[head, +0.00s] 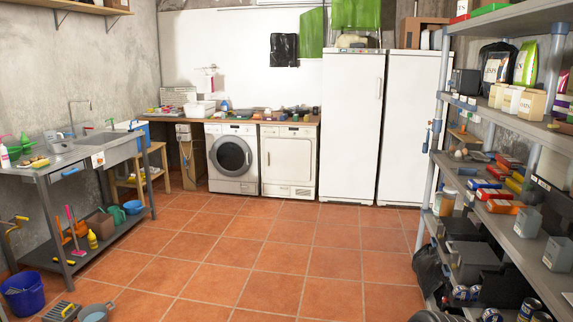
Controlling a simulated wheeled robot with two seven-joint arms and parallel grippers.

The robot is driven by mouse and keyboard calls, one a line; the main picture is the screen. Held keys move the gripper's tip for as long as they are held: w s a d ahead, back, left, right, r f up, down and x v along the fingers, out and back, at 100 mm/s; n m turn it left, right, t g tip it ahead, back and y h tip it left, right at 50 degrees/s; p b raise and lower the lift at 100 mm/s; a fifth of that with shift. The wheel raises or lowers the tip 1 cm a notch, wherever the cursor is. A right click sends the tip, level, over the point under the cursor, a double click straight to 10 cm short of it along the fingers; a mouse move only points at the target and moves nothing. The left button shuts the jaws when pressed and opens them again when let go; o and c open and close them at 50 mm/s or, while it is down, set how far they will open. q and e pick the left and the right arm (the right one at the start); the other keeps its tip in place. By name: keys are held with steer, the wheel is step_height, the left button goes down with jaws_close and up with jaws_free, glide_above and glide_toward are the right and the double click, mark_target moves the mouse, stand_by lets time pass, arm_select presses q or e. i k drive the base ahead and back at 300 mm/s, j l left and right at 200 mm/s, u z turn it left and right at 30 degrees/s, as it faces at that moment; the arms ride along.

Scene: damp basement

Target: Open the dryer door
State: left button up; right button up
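A white front-loading machine with a flat, squarish door (288,162) stands under the wooden counter at the back wall; it looks like the dryer. Its door appears shut, with a control strip above. Directly to its left stands a white washing machine (230,183) with a round dark glass door, also shut. Both are far across the room from me. Neither of my grippers is in view.
Open tiled floor (240,250) lies between me and the machines. A metal sink table (100,160) stands left, with a blue bucket (22,294) and tools low in front. Loaded metal shelving (500,115) lines the right. Tall white cabinets (352,130) stand right of the machines.

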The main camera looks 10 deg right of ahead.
mark_target(285, 159)
steer(key=z, duration=0.45)
steer(key=i, duration=8.55)
steer(key=z, duration=0.3)
